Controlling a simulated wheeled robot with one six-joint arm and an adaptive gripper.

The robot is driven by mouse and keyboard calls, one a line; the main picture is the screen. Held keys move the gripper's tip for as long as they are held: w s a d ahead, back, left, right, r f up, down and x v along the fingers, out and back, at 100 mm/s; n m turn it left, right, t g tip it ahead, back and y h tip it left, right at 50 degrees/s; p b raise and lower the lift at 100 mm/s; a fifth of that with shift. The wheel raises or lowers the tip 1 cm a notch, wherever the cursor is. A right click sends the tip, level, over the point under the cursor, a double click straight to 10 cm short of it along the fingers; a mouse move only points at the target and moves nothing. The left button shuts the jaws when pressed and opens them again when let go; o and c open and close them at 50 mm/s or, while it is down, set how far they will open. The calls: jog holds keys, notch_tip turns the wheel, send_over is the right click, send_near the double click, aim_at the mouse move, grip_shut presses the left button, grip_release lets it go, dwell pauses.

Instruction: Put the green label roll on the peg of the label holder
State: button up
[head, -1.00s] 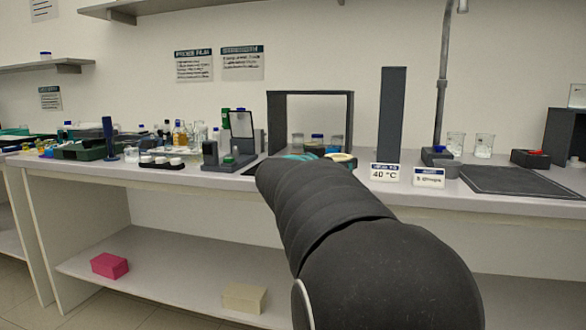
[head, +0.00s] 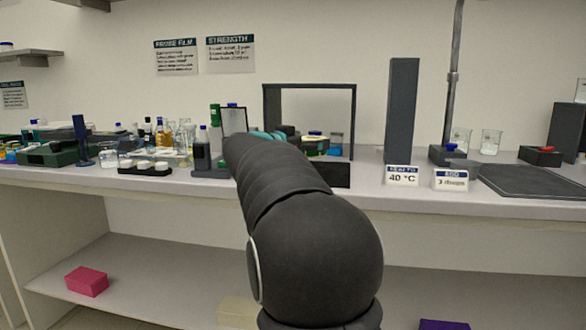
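My arm reaches forward over the bench and hides most of its own end. Past the wrist, a teal band and a dark part with a yellow-topped piece show; they appear to be at my gripper (head: 308,142). Its fingertips cannot be made out, nor whether it holds anything. I cannot pick out the green label roll for sure. A small green piece (head: 214,113) stands high beside a grey panel, left of my wrist. The label holder and its peg cannot be made out with certainty either; a dark blue upright post (head: 80,140) stands at the left.
A dark open frame (head: 309,87) stands behind my gripper. A tall grey block (head: 402,108), a 40 °C card (head: 402,176) and a dark mat (head: 525,181) are to the right. Bottles and a dark rack of white-capped jars (head: 145,168) crowd the left.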

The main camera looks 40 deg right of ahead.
jog(key=w+a+f, duration=0.1)
jog(key=w+f, duration=0.1)
jog(key=w, duration=0.1)
jog(key=w+a+f, duration=0.1)
jog(key=shift+w+a, duration=0.15)
jog(key=shift+a, duration=0.15)
jog(key=shift+f+b, duration=0.35)
jog(key=shift+f, duration=1.7)
jog(key=o, duration=1)
jog(key=shift+f, duration=0.15)
jog(key=shift+c, duration=0.2)
jog(key=s+a+r, duration=0.1)
jog(key=s+a, duration=0.1)
jog(key=a, duration=0.9)
jog(key=shift+a, duration=0.4)
